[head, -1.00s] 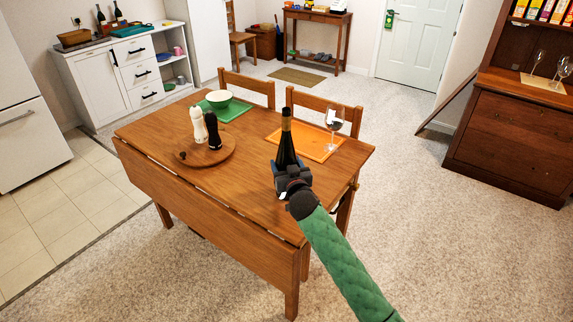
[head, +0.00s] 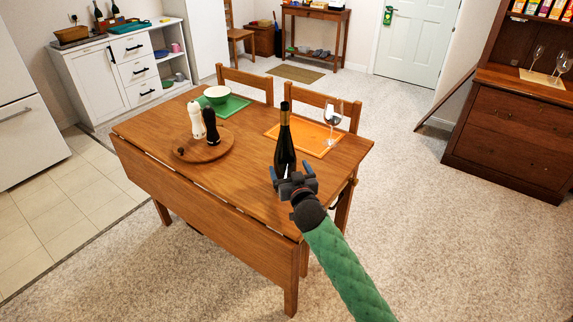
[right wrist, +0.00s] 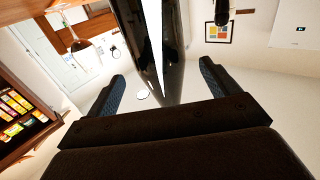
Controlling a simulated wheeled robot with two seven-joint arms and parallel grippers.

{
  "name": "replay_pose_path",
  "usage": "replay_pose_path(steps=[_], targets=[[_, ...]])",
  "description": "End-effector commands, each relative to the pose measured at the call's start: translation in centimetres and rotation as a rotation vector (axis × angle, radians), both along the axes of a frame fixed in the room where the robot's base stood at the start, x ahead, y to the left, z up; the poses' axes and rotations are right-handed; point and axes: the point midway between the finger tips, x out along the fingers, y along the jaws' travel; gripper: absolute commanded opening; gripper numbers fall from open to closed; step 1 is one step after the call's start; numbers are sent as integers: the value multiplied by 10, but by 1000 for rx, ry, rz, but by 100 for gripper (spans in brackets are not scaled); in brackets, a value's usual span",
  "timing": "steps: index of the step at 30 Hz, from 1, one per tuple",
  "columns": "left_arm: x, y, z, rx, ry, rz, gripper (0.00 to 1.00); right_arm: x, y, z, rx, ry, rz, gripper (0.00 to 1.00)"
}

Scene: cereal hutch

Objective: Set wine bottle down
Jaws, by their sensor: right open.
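The dark wine bottle (head: 285,143) with a gold band at its neck stands upright on the wooden table (head: 245,195), near its right side. My right gripper (head: 292,173) is open just on the near side of the bottle, low by its base. In the right wrist view the bottle (right wrist: 152,45) rises beyond and between the spread fingers (right wrist: 160,88); whether they touch it cannot be told. The base of the bottle is partly hidden by the gripper. My left gripper is not in view.
A wine glass (head: 332,115) stands on an orange placemat (head: 300,138) right behind the bottle. Salt and pepper mills (head: 211,126) stand on a round board (head: 185,153) to the left. A bowl (head: 217,95) is on a green mat. The table's front middle is clear.

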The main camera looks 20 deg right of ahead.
Motion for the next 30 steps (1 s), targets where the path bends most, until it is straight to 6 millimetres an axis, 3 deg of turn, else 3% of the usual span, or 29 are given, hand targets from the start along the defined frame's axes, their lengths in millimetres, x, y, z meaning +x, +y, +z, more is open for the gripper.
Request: replay_pose_path(steps=[9,21,23,26,30], targets=[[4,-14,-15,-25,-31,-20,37,-49,1,-1,-1,1,-1,87],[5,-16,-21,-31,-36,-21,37,-66,2,-4,1,13,-2,87],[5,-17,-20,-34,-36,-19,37,-72,4,-14,4,46,-6,87],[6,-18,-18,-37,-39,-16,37,-94,9,-45,9,154,-14,87],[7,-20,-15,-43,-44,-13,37,-149,24,-106,13,389,-9,87]])
